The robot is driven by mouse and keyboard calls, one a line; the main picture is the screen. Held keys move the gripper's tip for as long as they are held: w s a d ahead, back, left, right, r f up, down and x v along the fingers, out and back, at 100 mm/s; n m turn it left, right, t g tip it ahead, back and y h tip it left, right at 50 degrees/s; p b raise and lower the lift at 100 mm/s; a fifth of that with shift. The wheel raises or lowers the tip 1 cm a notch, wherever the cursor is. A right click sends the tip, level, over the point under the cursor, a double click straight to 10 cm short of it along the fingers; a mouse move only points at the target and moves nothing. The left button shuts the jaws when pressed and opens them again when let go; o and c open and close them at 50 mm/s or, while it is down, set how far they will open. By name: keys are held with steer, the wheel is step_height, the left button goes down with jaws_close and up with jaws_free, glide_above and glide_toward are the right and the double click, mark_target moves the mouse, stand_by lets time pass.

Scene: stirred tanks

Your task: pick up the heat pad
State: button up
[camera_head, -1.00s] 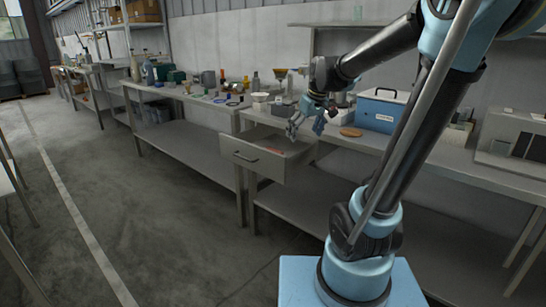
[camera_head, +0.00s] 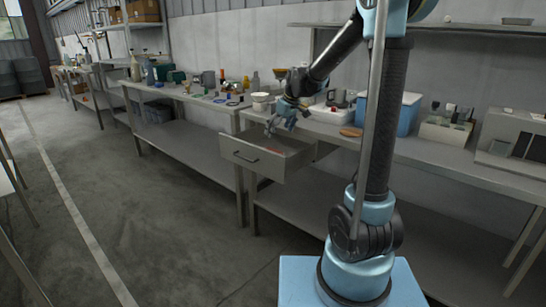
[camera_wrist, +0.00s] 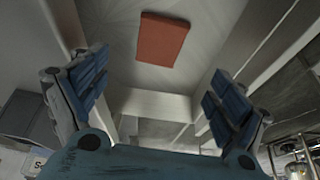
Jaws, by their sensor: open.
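The heat pad looks to be the flat orange-red rectangle (camera_wrist: 162,40) lying on the bottom of the open drawer (camera_head: 250,159). In the wrist view it is at the top centre, ahead of my fingers and apart from them. In the head view only a small reddish patch (camera_head: 277,150) of it shows inside the drawer. My gripper (camera_head: 272,127) is above the back part of the drawer. In the wrist view its two blue-padded fingers (camera_wrist: 155,90) are spread wide with nothing between them.
The drawer's walls surround the pad. A shelf (camera_head: 440,29) runs above the bench. The floor (camera_head: 130,220) to the left is clear.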

mark_target(273, 150)
steer(key=shift+x, duration=5.85)
steer(key=shift+d, duration=0.15)
steer(key=shift+s, duration=0.1)
steer(key=c, duration=1.1)
